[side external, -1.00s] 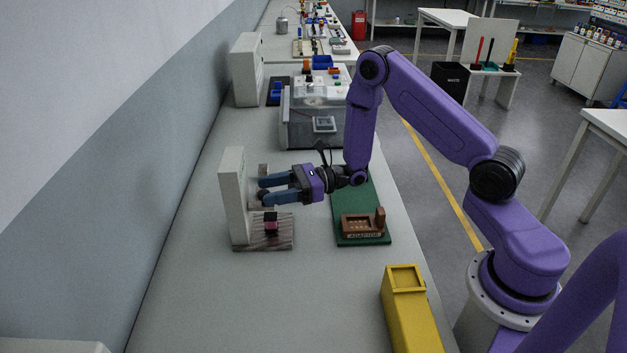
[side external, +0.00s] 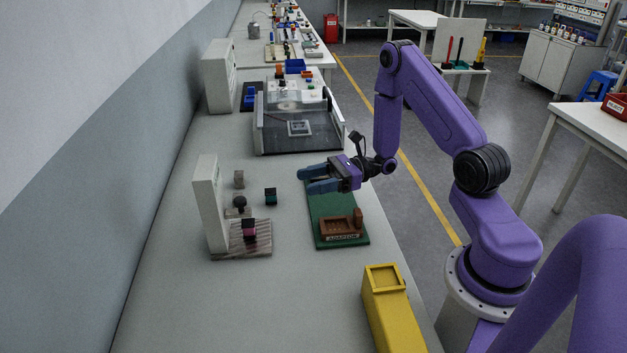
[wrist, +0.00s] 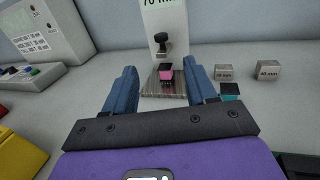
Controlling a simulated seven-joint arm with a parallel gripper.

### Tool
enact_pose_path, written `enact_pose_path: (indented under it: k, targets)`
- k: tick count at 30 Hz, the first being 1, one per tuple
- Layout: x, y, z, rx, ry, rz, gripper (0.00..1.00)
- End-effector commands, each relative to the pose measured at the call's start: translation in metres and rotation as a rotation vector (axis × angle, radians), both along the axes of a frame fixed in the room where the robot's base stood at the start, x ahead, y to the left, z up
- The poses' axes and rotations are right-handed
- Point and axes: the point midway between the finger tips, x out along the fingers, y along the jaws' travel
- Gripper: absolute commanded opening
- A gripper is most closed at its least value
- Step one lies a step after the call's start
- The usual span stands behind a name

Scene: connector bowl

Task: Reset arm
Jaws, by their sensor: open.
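My gripper (side external: 306,180) is open and empty, its blue fingers held above the far end of the green board (side external: 322,207) and pointing left. A white upright panel (side external: 208,205) stands on a striped base (side external: 240,250) to the left. A pink-and-black block (side external: 250,230) sits on that base, with a black knob (side external: 240,203) by the panel. In the wrist view the pink-and-black block (wrist: 166,74) shows between the finger tips but farther off, not touched. A teal-and-black block (side external: 271,196) stands on the bench between the panel and the gripper.
A brown adaptor holder (side external: 340,228) sits on the green board's near end. A yellow bin (side external: 392,310) stands at the front right. A clear-lidded box (side external: 298,125) is behind the gripper. Small grey blocks (wrist: 268,70) stand right of the panel. The bench's front-left is clear.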

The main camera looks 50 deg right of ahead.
Motion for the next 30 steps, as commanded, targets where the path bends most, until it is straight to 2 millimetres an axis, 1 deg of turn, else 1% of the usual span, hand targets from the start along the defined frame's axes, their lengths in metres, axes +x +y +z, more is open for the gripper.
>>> enact_pose_path:
  k: [8,11,13,14,15,17,18,20,21,25,27,30]
  targets:
    - [-0.001,0.002,0.001,-0.002,-0.001,0.009,0.56]
    - [-0.008,0.016,0.007,-0.021,-0.017,0.083,0.56]
    - [-0.02,0.037,0.016,-0.051,-0.042,0.193,0.56]
    - [-0.027,0.047,0.02,-0.068,-0.055,0.254,0.56]
    - [-0.04,0.062,0.027,-0.095,-0.078,0.347,0.56]
    - [-0.063,0.083,0.036,-0.142,-0.12,0.499,0.56]
    - [-0.08,0.095,0.041,-0.178,-0.151,0.605,0.56]
    - [-0.105,0.11,0.047,-0.231,-0.2,0.757,0.56]
    - [-0.122,0.117,0.051,-0.267,-0.238,0.855,0.56]
    - [-0.175,0.128,0.058,-0.392,-0.377,1.167,0.56]
    - [-0.2,0.128,0.06,-0.461,-0.465,1.325,0.56]
    - [-0.23,0.121,0.061,-0.564,-0.612,1.537,0.56]
